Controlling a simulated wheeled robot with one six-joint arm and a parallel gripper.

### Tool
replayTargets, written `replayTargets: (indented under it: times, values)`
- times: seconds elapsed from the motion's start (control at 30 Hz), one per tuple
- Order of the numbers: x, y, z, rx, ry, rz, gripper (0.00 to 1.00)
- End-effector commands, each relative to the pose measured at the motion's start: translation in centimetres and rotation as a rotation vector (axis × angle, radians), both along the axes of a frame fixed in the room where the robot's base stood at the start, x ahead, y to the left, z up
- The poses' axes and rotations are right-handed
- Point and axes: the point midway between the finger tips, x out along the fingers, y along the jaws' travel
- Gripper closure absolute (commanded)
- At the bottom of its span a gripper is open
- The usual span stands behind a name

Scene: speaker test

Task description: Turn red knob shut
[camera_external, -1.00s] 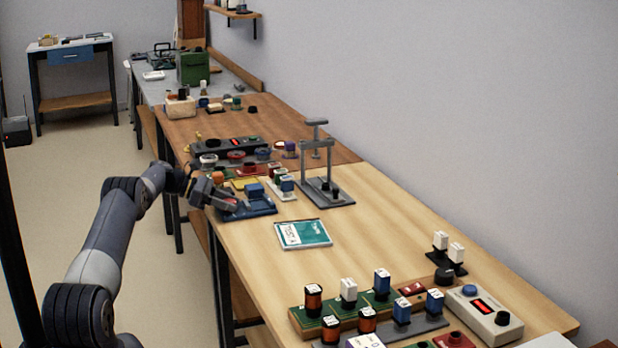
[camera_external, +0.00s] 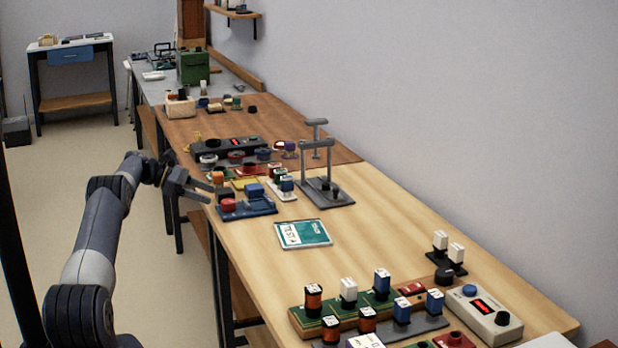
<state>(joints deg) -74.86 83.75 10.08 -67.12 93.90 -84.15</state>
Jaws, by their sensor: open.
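A red knob (camera_external: 228,205) sits on the left part of a dark blue fixture (camera_external: 250,212) near the table's left edge. A blue block (camera_external: 255,190) stands on the same fixture, to the right of the knob. My gripper (camera_external: 208,187) is open and empty. It is just up and left of the red knob, apart from it, at the table's left edge. I cannot tell the knob's turn angle at this size.
A teal-and-white booklet (camera_external: 303,233) lies flat in front of the fixture. A grey press stand (camera_external: 325,187) rises to the right. Behind are small coloured parts and a dark panel (camera_external: 229,147). Bare wood lies around the booklet.

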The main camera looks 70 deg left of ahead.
Motion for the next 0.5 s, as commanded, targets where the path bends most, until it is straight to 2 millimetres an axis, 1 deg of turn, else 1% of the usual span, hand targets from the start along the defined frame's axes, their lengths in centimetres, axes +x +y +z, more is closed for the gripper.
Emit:
replayTargets:
  times: [0.03,0.1,0.2,0.33,0.5]
  values:
    - [-0.8,0.3,0.3,0.0,0.0,0.001,0.41]
    - [-1.7,0.7,0.7,-0.001,0.0,0.001,0.41]
    - [-2.4,0.9,1.0,-0.001,0.0,0.0,0.41]
    - [-2.9,1.1,1.2,-0.001,0.0,-0.002,0.41]
    - [-2.9,1.1,1.2,-0.002,0.001,-0.001,0.41]
